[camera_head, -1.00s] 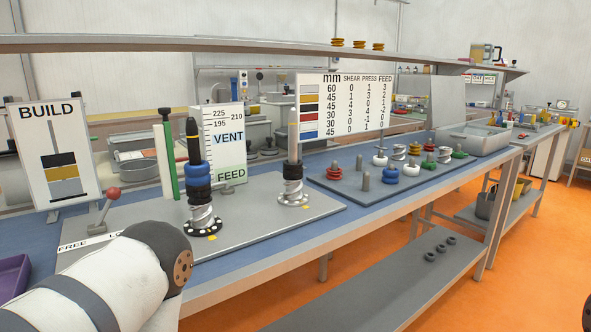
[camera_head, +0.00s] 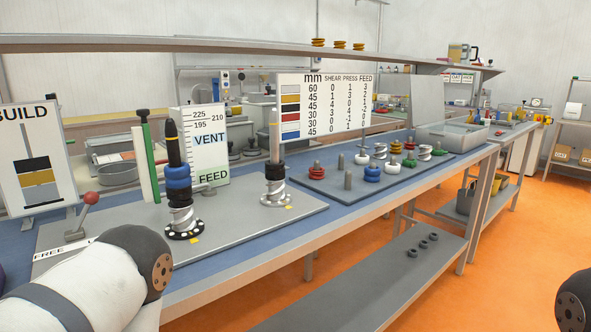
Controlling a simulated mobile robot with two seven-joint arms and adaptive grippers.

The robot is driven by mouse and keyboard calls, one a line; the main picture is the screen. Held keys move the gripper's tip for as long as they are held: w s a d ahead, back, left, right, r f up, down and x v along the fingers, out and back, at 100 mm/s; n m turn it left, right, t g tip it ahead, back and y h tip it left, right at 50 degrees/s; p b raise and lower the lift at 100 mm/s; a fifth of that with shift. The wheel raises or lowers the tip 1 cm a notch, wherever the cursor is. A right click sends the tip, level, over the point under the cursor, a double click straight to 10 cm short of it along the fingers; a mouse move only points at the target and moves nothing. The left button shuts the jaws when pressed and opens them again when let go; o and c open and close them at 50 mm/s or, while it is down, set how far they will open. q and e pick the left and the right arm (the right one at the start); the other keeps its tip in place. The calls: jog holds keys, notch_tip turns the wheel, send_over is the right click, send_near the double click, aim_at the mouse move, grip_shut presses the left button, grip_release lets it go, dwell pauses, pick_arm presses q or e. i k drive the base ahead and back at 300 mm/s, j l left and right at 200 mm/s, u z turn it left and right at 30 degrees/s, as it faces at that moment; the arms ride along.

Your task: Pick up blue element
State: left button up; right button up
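A blue element (camera_head: 373,174) sits on a peg of the grey peg board (camera_head: 330,192), right of the middle. Another blue element (camera_head: 178,177) is on the left upright shaft, between a black element (camera_head: 179,198) and a dark upper part. The right shaft (camera_head: 274,140) carries a black element (camera_head: 273,174) above a silver screw element (camera_head: 275,193). Neither of my grippers shows. A white arm part of mine is at lower left and a dark one at the lower right corner, both apart from the blue elements.
Red (camera_head: 317,173), white (camera_head: 361,159), green (camera_head: 439,151) and silver (camera_head: 379,151) elements stand on the board. A grey tray (camera_head: 452,136) is behind it. A BUILD sign (camera_head: 36,160), a table sign (camera_head: 323,105) and a red-knobbed lever (camera_head: 91,198) rise from the bench. A shelf crosses above.

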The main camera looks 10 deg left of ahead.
aim_at(371, 175)
jog(key=i+l, duration=0.1)
jog(key=l, duration=0.2)
jog(key=i+l+u, duration=0.15)
jog(key=l, duration=0.15)
jog(key=i+l, duration=0.1)
jog(key=l, duration=0.25)
jog(key=i+l+u, duration=0.15)
jog(key=l, duration=0.15)
jog(key=k, duration=0.05)
